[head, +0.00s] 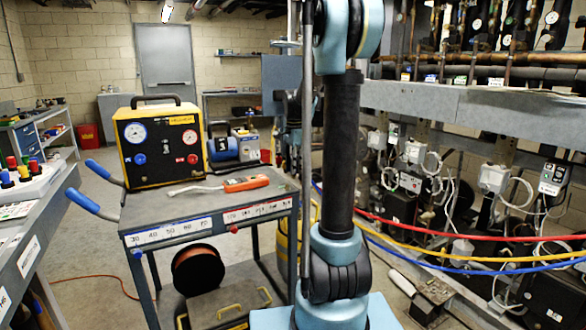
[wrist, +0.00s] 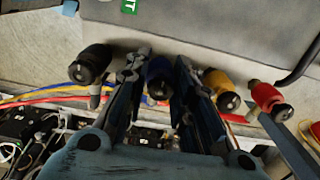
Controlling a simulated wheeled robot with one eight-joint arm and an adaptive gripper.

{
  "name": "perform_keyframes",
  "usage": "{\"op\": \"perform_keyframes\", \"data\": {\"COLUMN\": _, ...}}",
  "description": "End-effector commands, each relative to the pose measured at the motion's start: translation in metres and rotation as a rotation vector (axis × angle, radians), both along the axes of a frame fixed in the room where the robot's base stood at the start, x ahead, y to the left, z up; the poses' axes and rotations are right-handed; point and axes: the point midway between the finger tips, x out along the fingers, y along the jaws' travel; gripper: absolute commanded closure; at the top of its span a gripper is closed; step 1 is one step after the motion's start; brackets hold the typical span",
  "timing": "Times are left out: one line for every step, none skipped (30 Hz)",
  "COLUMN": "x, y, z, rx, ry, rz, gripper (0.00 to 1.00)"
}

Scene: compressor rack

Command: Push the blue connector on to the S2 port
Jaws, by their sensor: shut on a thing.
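In the wrist view my gripper (wrist: 157,66) is shut on the blue connector (wrist: 159,82), with one finger on each side of it. The connector is partly hidden between the fingers, beside a grey panel edge. Whether it touches a port there cannot be told. No S2 label is readable; only a partly cut-off green label (wrist: 129,5) with a white letter shows above. A black connector (wrist: 90,63) is to the left of my gripper, and a yellow one (wrist: 221,89) and a red one (wrist: 269,98) are to the right. My gripper cannot be made out in the head view.
In the head view a red hose (head: 430,231), a yellow hose (head: 425,250) and a blue hose (head: 430,266) run across the right, in front of the rack (head: 470,103). A cart (head: 215,213) carries a yellow-and-black gauge unit (head: 160,145) and an orange handheld device (head: 246,183).

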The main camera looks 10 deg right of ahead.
Motion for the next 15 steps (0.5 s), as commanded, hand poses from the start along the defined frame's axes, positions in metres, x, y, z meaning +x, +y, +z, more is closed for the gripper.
{"op": "perform_keyframes", "data": {"x": 0.001, "y": 0.000, "z": 0.001, "rx": 0.000, "ry": -0.001, "rz": 0.000, "gripper": 0.98}}
{"op": "perform_keyframes", "data": {"x": 0.001, "y": 0.000, "z": 0.001, "rx": 0.000, "ry": -0.001, "rz": 0.000, "gripper": 0.98}}
{"op": "perform_keyframes", "data": {"x": 0.001, "y": 0.000, "z": 0.001, "rx": 0.000, "ry": -0.001, "rz": 0.000, "gripper": 0.98}}
{"op": "perform_keyframes", "data": {"x": 0.001, "y": 0.000, "z": 0.001, "rx": 0.000, "ry": -0.001, "rz": 0.000, "gripper": 0.98}}
{"op": "perform_keyframes", "data": {"x": 0.001, "y": 0.000, "z": 0.002, "rx": 0.000, "ry": -0.001, "rz": 0.000, "gripper": 0.98}}
{"op": "perform_keyframes", "data": {"x": 0.001, "y": 0.000, "z": 0.002, "rx": 0.000, "ry": -0.001, "rz": 0.000, "gripper": 0.98}}
{"op": "perform_keyframes", "data": {"x": 0.001, "y": 0.000, "z": 0.003, "rx": 0.000, "ry": -0.001, "rz": 0.000, "gripper": 0.98}}
{"op": "perform_keyframes", "data": {"x": 0.001, "y": 0.000, "z": 0.004, "rx": 0.000, "ry": -0.001, "rz": 0.000, "gripper": 0.98}}
{"op": "perform_keyframes", "data": {"x": 0.001, "y": 0.000, "z": 0.006, "rx": 0.000, "ry": -0.001, "rz": 0.000, "gripper": 0.98}}
{"op": "perform_keyframes", "data": {"x": 0.001, "y": 0.000, "z": 0.007, "rx": 0.000, "ry": -0.001, "rz": 0.000, "gripper": 0.98}}
{"op": "perform_keyframes", "data": {"x": 0.001, "y": 0.000, "z": 0.009, "rx": 0.000, "ry": -0.001, "rz": 0.000, "gripper": 0.98}}
{"op": "perform_keyframes", "data": {"x": 0.001, "y": 0.000, "z": 0.011, "rx": 0.000, "ry": -0.001, "rz": 0.000, "gripper": 0.98}}
{"op": "perform_keyframes", "data": {"x": 0.001, "y": 0.000, "z": 0.012, "rx": 0.000, "ry": -0.001, "rz": 0.000, "gripper": 0.98}}
{"op": "perform_keyframes", "data": {"x": 0.001, "y": 0.000, "z": 0.014, "rx": 0.000, "ry": -0.001, "rz": 0.000, "gripper": 0.98}}
{"op": "perform_keyframes", "data": {"x": 0.001, "y": 0.000, "z": 0.015, "rx": 0.000, "ry": -0.001, "rz": 0.000, "gripper": 0.98}}
